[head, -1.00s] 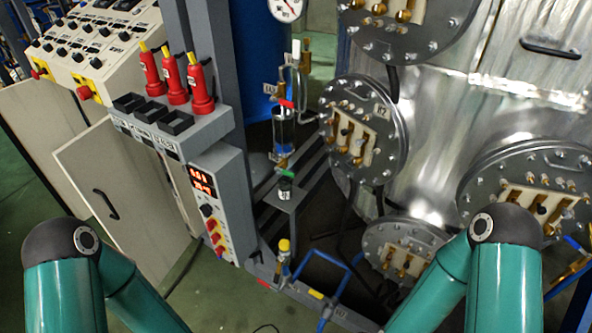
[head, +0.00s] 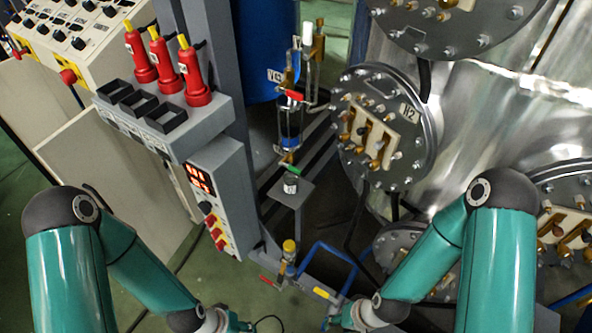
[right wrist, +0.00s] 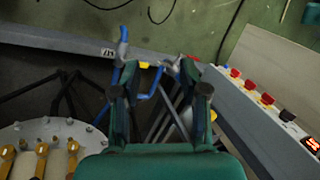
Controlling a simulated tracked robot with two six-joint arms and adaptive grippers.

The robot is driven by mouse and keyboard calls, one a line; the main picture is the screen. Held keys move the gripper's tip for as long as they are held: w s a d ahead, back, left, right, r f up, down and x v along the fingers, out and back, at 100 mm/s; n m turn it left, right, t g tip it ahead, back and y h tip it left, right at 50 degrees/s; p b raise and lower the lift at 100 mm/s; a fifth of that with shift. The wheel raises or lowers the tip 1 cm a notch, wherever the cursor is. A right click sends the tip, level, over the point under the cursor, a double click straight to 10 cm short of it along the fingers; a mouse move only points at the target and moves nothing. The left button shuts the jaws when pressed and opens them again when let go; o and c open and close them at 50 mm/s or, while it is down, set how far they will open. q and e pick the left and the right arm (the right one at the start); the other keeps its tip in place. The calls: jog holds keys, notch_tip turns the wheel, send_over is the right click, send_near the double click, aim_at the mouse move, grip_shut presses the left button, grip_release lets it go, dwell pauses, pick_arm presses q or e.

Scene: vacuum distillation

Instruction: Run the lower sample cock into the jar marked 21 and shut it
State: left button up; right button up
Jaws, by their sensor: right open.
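The glass sampling vessel (head: 290,125) stands upright beside the grey post, with a red-handled cock (head: 291,95) at its top. A green-handled lower cock (head: 290,169) is under it. A small dark jar (head: 290,186) with a pale label stands on a small grey shelf (head: 290,197) just below the cock; its number is too small to read. My right gripper (head: 336,318) is low at the bottom edge, well below the jar. The right wrist view shows its fingers (right wrist: 148,66) apart and empty. My left gripper (head: 238,322) is partly cut off at the bottom edge.
Round bolted flanges (head: 385,125) on the steel vessel stand close right of the glass. A control box (head: 213,192) with red displays stands left. A yellow-capped fitting (head: 288,248) and blue tubing (head: 330,258) lie between my grippers and the shelf.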

jog(key=w+a+f+m+t+b, duration=0.1)
jog(key=w+f+m+t+b, duration=0.3)
jog(key=w+b, duration=0.7)
jog(key=m+t+h+b, duration=0.1)
jog(key=m+t+b, duration=1.05)
jog(key=b, duration=0.55)
send_near(295, 172)
jog(key=shift+n+t, duration=0.75)
jog(key=w, duration=0.3)
jog(key=w+a+p, duration=0.1)
jog(key=w, duration=0.3)
jog(key=w+f+p, duration=0.1)
jog(key=w, duration=0.2)
jog(key=shift+w+a+f, duration=0.1)
jog(key=shift+w+a, duration=0.15)
jog(key=shift+a, duration=0.1)
grip_shut()
